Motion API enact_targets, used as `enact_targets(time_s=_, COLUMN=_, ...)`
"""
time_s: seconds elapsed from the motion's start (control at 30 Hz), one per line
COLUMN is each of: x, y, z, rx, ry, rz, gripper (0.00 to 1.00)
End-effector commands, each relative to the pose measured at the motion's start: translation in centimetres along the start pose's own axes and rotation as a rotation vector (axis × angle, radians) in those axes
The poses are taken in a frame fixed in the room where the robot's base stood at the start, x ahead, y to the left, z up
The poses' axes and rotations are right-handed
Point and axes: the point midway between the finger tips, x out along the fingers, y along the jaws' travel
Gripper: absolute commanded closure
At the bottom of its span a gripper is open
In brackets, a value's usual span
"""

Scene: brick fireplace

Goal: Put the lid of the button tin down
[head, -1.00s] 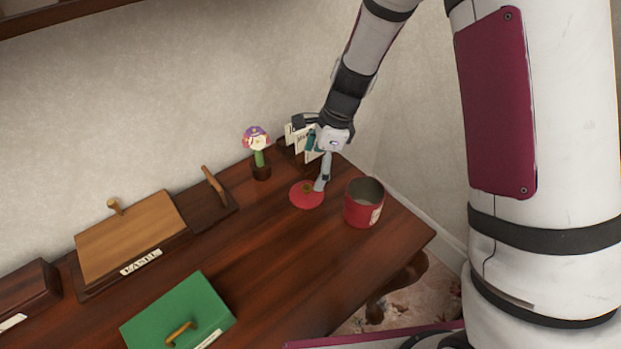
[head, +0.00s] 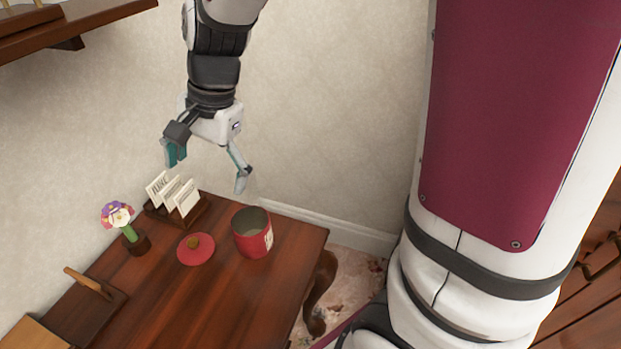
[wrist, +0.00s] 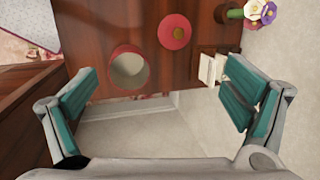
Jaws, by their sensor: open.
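The red lid (head: 196,250) with a round brown knob lies flat on the wooden table, to the left of the tin and apart from it. The red button tin (head: 253,238) stands upright and uncovered, with a pale label on its side. In the wrist view the lid (wrist: 174,32) and the open tin (wrist: 129,68) show side by side; no buttons can be made out inside. My gripper (head: 207,170) is open and empty, raised above the table's far end and clear of both. Its teal-padded fingers (wrist: 158,103) are spread wide in the wrist view.
A card holder (head: 176,205) with white cards stands behind the lid. A potted flower (head: 130,232) stands to its left. A wooden handle (head: 88,281) rises further left. The table's right edge is close to the tin; the table front (head: 215,305) is clear.

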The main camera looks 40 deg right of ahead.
Motion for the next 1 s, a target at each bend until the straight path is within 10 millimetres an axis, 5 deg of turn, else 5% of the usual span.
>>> enact_targets(time_s=0.1, x=-4.0, y=3.0, z=1.2, rx=-0.2, ry=0.051, rz=-0.02, gripper=0.05)
enact_targets(time_s=0.3, x=-8.5, y=8.7, z=3.1, rx=-0.529, ry=0.153, rz=-0.01, gripper=0.05)
enact_targets(time_s=0.6, x=-11.4, y=16.3, z=5.0, rx=-0.915, ry=0.3, rz=0.075, gripper=0.05)
enact_targets(time_s=1.0, x=-11.7, y=18.2, z=5.3, rx=-1.01, ry=0.334, rz=0.113, gripper=0.05)
